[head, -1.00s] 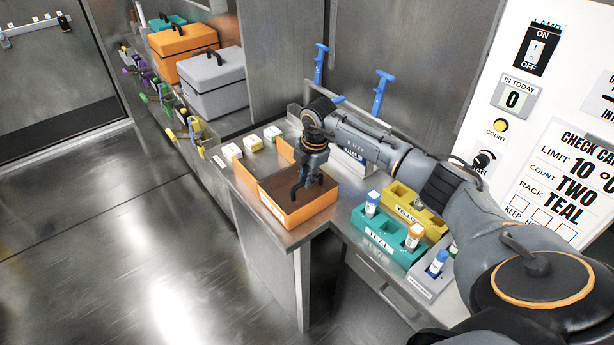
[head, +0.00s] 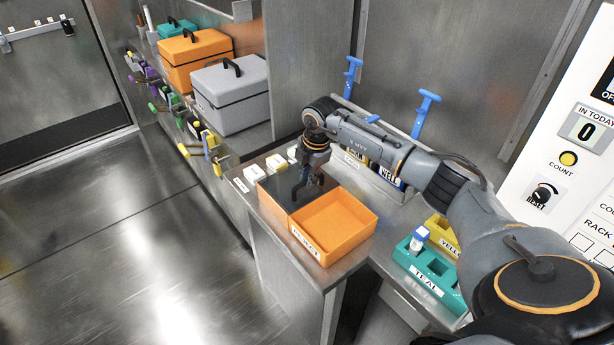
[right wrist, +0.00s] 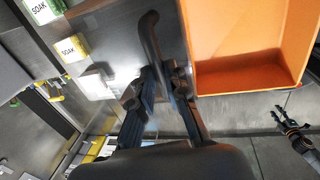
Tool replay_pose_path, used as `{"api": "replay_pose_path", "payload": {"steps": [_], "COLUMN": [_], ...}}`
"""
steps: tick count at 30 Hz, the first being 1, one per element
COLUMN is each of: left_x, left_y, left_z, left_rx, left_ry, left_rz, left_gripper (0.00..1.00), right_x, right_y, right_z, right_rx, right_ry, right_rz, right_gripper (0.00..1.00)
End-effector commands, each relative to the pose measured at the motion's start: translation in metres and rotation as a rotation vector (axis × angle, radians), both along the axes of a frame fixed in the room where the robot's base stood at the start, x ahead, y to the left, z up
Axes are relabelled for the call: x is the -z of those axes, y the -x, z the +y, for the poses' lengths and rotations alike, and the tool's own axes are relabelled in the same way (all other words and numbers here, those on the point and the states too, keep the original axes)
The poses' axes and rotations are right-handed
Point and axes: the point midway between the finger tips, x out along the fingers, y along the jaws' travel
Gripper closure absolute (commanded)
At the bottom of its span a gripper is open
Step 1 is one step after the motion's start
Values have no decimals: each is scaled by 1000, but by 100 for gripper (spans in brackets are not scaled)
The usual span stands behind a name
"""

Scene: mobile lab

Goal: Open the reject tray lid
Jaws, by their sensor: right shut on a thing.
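The orange reject tray (head: 335,252) stands on the steel counter with its inside bare and visible. Its dark lid (head: 283,187) lies to the left of the open part, with a black handle on it. In the right wrist view the handle (right wrist: 150,38) rises from between my fingers, and the open tray (right wrist: 245,45) is to the right. My right gripper (head: 303,190) is shut on the lid handle; it also shows in the right wrist view (right wrist: 160,88). My left gripper (right wrist: 282,118) seems to show small at the right of the wrist view, its opening unclear.
White boxes (head: 243,178) sit left of the tray. A teal rack (head: 432,276) with a capped vial and a yellow rack (head: 442,228) stand to the right. Blue-handled levers (head: 425,112) rise behind my arm. Orange and grey cases (head: 230,95) stand at the back left.

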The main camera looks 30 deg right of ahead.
Motion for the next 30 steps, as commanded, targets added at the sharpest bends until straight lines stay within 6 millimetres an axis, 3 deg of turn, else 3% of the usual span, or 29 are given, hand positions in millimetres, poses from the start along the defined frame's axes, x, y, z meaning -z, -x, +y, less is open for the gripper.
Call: {"api": "replay_pose_path", "payload": {"steps": [5,6,9,14,17,20,30], "left_x": [3,4,4,3,2,2,2], "left_y": [42,50,59,49,26,27,32], "left_z": [2,3,3,2,2,3,2], "left_rx": [0,0,1,1,3,3,2], "left_ry": [-5,-6,-7,-5,-4,-4,-4], "left_rz": [62,72,85,71,36,37,45], "left_gripper": [60,60,60,60,60,60,60], "right_x": [1,1,1,1,1,-4,-68], "right_y": [1,1,1,1,1,1,13], "right_z": [-1,-1,0,0,0,0,-2], "right_rx": [0,0,0,-1,-1,-1,-1], "right_ry": [2,2,2,1,1,1,3], "right_rz": [3,3,3,3,3,2,-1], "right_gripper": [100,78,63,63,63,63,63]}}
